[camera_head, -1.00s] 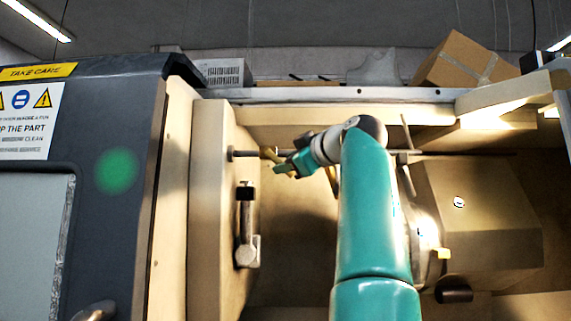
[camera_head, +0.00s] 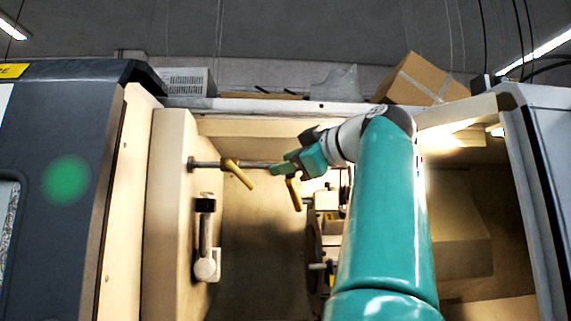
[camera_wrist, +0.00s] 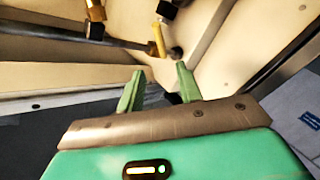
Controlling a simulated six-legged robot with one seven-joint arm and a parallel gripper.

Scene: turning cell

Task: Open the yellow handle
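Two yellow handles sit on a horizontal metal bar inside the machine. The left yellow handle (camera_head: 238,174) hangs tilted down to the right and also shows in the wrist view (camera_wrist: 158,38). The other yellow handle (camera_head: 294,194) is further right, just below my gripper (camera_head: 284,170); a second yellow piece also shows at the top of the wrist view (camera_wrist: 95,11). In the wrist view my gripper (camera_wrist: 160,72) is open, with nothing between its two green fingers. The handle near the wall appears beyond the fingertips, apart from them.
The metal bar (camera_head: 207,164) runs from the cream left wall. A jointed lever (camera_head: 206,240) is fixed to that wall below it. The grey machine door (camera_head: 85,200) stands at the left. A cardboard box (camera_head: 425,80) lies on top at the back.

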